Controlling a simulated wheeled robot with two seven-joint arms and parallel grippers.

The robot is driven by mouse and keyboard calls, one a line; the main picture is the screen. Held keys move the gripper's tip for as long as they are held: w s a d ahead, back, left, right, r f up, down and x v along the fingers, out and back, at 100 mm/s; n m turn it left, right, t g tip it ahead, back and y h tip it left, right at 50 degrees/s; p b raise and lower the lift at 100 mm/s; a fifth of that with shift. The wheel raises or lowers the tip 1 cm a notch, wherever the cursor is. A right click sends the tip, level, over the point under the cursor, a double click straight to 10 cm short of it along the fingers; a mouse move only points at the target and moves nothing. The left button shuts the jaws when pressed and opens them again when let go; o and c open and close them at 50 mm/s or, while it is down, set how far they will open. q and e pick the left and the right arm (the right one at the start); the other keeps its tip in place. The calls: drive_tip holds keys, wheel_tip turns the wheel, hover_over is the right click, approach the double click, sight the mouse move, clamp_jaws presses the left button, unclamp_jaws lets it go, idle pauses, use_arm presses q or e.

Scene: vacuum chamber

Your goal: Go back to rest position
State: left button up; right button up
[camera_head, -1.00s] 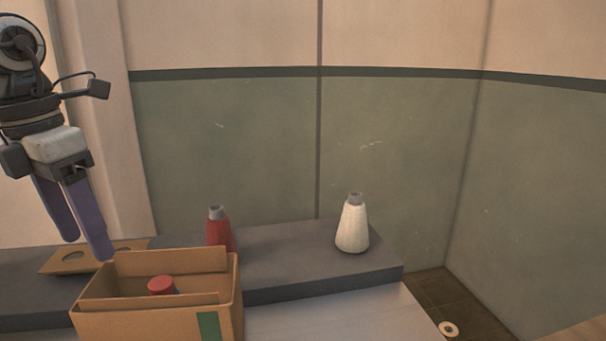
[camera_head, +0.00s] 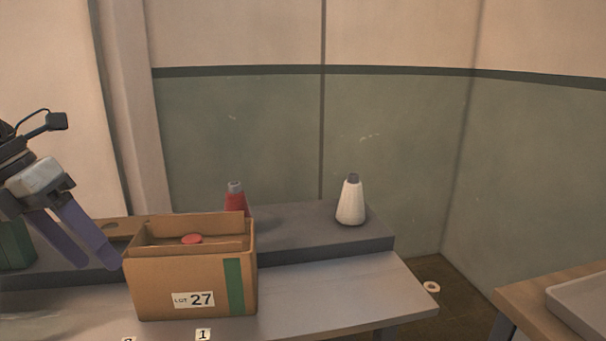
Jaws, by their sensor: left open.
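My left gripper (camera_head: 82,262) is at the left edge of the head view, with its two purple fingers spread and nothing between them. It is tilted down and to the right. One fingertip shows close to the left side of the cardboard box (camera_head: 160,285); I cannot tell whether they touch. The box bears a "LOT 27" label and a green stripe, and the red top of something (camera_head: 191,239) shows inside it. My right gripper does not show.
The box stands on a grey table (camera_head: 330,300). A board with holes (camera_head: 115,228) and a green object (camera_head: 14,246) are at left. A wooden table with a tray (camera_head: 585,300) is at right.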

use_arm(q)
drive_tip(key=s+a+f+n+t+h, duration=0.15)
drive_tip(key=f+n+t, duration=0.25)
drive_tip(key=f+n, duration=0.45)
drive_tip(key=s+a+f+n+t+b, duration=0.1)
drive_tip(key=s+a+f+n+t, duration=0.15)
drive_tip(key=f+n, duration=0.65)
drive_tip(key=s+a+f+n+t, duration=0.15)
drive_tip(key=f+n+t, duration=0.35)
drive_tip(key=f, duration=0.8)
drive_tip(key=s+d+f+n+y, duration=0.3)
drive_tip(key=s+d+f+n, duration=0.25)
drive_tip(key=f, duration=0.35)
drive_tip(key=s+d+f+n+g, duration=0.2)
drive_tip(key=s+d+f+n, duration=0.2)
drive_tip(key=d, duration=0.5)
drive_tip(key=s+d+f+n+g+b, duration=0.1)
drive_tip(key=s+d+f+n+g, duration=0.2)
drive_tip(key=d, duration=0.5)
drive_tip(key=shift+s+d+f+n, duration=0.4)
drive_tip(key=shift+s+f+n, duration=0.2)
drive_tip(key=shift+s+n, duration=0.35)
